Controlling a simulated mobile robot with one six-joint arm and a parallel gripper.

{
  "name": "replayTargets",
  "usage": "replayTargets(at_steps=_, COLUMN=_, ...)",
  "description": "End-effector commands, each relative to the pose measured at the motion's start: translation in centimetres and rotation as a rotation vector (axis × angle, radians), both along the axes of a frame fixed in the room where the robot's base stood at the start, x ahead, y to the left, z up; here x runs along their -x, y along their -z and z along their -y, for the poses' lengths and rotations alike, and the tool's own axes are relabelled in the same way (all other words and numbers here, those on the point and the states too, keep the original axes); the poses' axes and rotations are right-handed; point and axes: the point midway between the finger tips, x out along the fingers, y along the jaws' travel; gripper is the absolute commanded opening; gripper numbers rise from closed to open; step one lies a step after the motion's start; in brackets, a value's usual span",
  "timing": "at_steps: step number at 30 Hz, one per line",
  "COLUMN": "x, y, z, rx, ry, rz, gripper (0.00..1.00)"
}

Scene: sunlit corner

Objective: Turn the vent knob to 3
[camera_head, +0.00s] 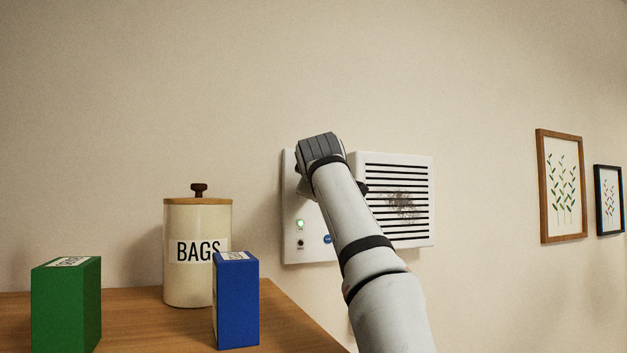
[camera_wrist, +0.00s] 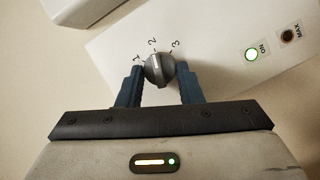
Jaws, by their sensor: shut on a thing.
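The vent knob (camera_wrist: 159,70) is a dark grey round dial on the white panel in the wrist view, with the marks 1, 2 and 3 around it. A pale pointer line on its face lies toward the 1 and 2 side, away from 3; its exact setting is hard to read. My gripper (camera_wrist: 160,76) has its two blue-grey fingers on opposite sides of the knob, shut on it. In the head view my arm reaches up to the white vent unit (camera_head: 419,241) on the wall, and my wrist hides the knob.
A lit green ON light (camera_wrist: 251,55) and a dark MAX indicator (camera_wrist: 287,36) sit on the panel. A slatted grille (camera_head: 416,178) is to the right. A wooden counter (camera_head: 285,325) holds a BAGS canister (camera_head: 187,282), a green box (camera_head: 66,306) and a blue box (camera_head: 237,305).

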Motion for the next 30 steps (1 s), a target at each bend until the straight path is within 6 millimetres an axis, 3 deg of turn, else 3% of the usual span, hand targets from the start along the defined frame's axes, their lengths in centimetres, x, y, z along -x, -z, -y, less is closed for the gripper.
replayTargets(at_steps=10, x=-0.2, y=0.5, z=0.0, rx=0.000, ry=0.001, rz=-0.012, gripper=0.10)
replayTargets(at_steps=11, x=-0.2, y=0.5, z=0.0, rx=0.000, ry=0.002, rz=-0.013, gripper=0.35)
replayTargets(at_steps=18, x=-0.1, y=0.3, z=0.0, rx=0.000, ry=0.001, rz=-0.008, gripper=0.54)
replayTargets(at_steps=26, x=0.1, y=0.2, z=0.0, rx=0.000, ry=0.000, rz=-0.004, gripper=0.54)
replayTargets(at_steps=30, x=1.6, y=0.3, z=-0.1, rx=-0.001, ry=-0.002, rz=-0.004, gripper=0.54)
